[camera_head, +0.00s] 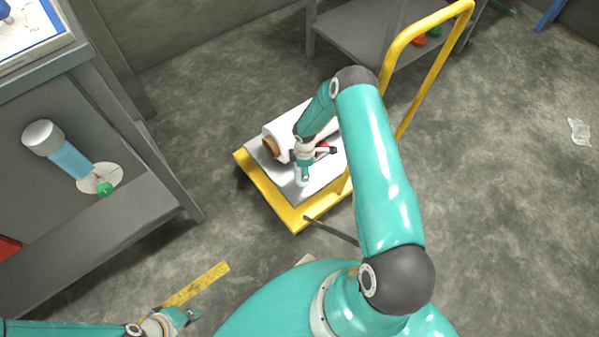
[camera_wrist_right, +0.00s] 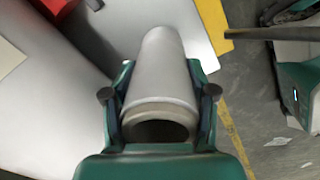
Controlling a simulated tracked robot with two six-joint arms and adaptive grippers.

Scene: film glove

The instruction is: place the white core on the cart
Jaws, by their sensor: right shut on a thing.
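The cart (camera_head: 270,196) has a yellow frame, a pale deck and a tall yellow handle. The white core (camera_wrist_right: 165,75) is a hollow tube, and my right gripper (camera_wrist_right: 160,95) is shut around it with one finger on each side. In the head view the core (camera_head: 302,180) shows as a small pale end below the right gripper (camera_head: 304,168), over the cart's deck. Whether it touches the deck cannot be told. My left gripper (camera_head: 182,318) is at the bottom left, away from the cart; its finger opening is unclear.
A white film roll (camera_head: 286,128) with a brown core lies on the cart, with a red thing (camera_head: 322,149) beside it. A grey shelf unit (camera_head: 140,190) stands left. A grey table (camera_head: 350,28) stands behind. Clear crumpled film (camera_head: 579,131) lies on the floor at right.

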